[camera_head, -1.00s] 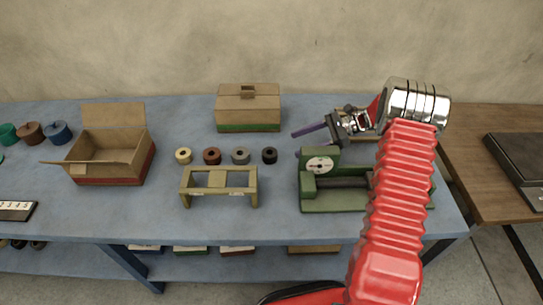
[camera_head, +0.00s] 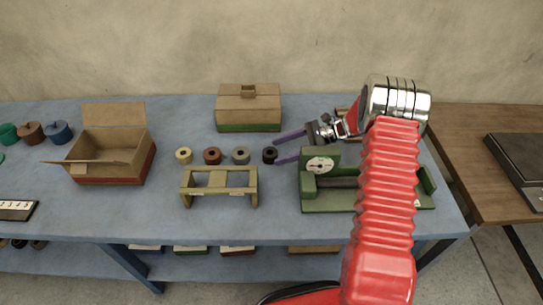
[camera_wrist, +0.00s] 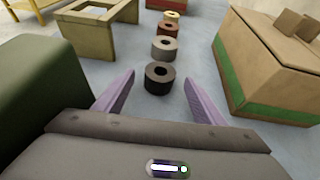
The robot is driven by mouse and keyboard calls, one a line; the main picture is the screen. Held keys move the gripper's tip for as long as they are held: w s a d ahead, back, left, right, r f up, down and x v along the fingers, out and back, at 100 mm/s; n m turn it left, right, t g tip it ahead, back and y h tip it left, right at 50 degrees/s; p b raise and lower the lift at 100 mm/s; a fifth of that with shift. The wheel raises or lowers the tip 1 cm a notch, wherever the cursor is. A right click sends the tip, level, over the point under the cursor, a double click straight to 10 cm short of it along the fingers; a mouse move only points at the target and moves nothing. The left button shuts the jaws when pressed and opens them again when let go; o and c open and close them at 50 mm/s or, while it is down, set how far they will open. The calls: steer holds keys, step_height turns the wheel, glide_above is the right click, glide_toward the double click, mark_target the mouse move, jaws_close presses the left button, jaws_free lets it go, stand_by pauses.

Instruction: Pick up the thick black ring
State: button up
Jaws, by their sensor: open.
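The thick black ring (camera_head: 270,155) lies on the blue table at the right end of a row of rings. In the wrist view the black ring (camera_wrist: 158,78) is the nearest of the row, with its hole facing up. My gripper (camera_head: 275,152) is open, its two purple fingers pointing left toward the black ring. In the wrist view my gripper (camera_wrist: 159,80) has one finger on each side of the ring, with a gap on both sides. The ring's tie to the fingertips in height is hard to tell.
Grey (camera_head: 241,155), brown (camera_head: 212,156) and cream (camera_head: 184,156) rings continue the row leftward. A green machine (camera_head: 320,195) stands close in front of my gripper. A closed cardboard box (camera_head: 248,105) stands behind, and a wooden frame (camera_head: 218,190) in front of the row.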

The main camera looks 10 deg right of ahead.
mark_target(275, 152)
steer(key=shift+x, duration=1.35)
steer(key=shift+c, duration=0.4)
steer(key=c, duration=1.1)
steer(key=shift+r, duration=0.1)
step_height(275, 152, up, 10)
steer(key=shift+f, duration=0.1)
